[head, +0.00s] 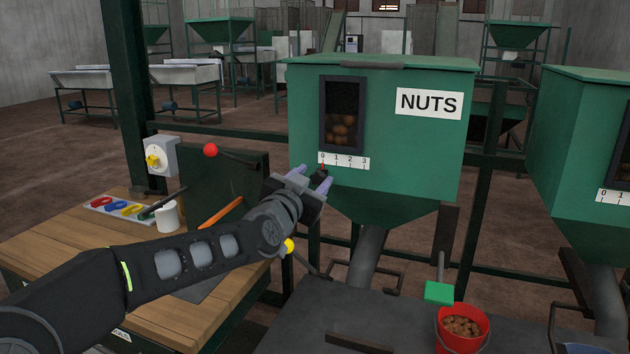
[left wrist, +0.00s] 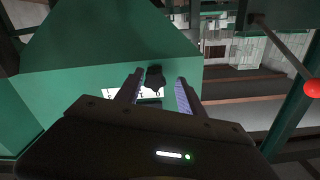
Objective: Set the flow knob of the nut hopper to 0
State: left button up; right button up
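The green nut hopper (head: 400,150) carries a NUTS sign and a window with nuts behind it. Below the window is a white scale (head: 344,161) marked 0 to 3. The black flow knob (head: 320,177) sits under the scale's left end, with a small red mark just below the 0. My left gripper (head: 310,181) is at the knob, partly covering it. In the left wrist view the open fingers (left wrist: 160,77) stand on either side of the knob (left wrist: 154,76), with gaps visible; contact cannot be told. My right gripper is out of view.
A red bucket of nuts (head: 462,328) stands below the hopper beside a green block (head: 439,292) on a rod. A red-balled lever (head: 211,150) rises left of my gripper. A wooden bench (head: 60,243) is at left. A second green hopper (head: 585,150) is at right.

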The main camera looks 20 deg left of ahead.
pick_arm(q)
jog(key=shift+o, duration=0.2)
jog(key=shift+d, duration=0.15)
jog(key=shift+s, duration=0.1)
jog(key=shift+s, duration=0.2)
jog(key=s+b, duration=0.2)
jog(key=s, duration=0.5)
jog(key=shift+a+b, duration=0.25)
jog(key=shift+b, duration=0.15)
jog(key=shift+s, duration=0.1)
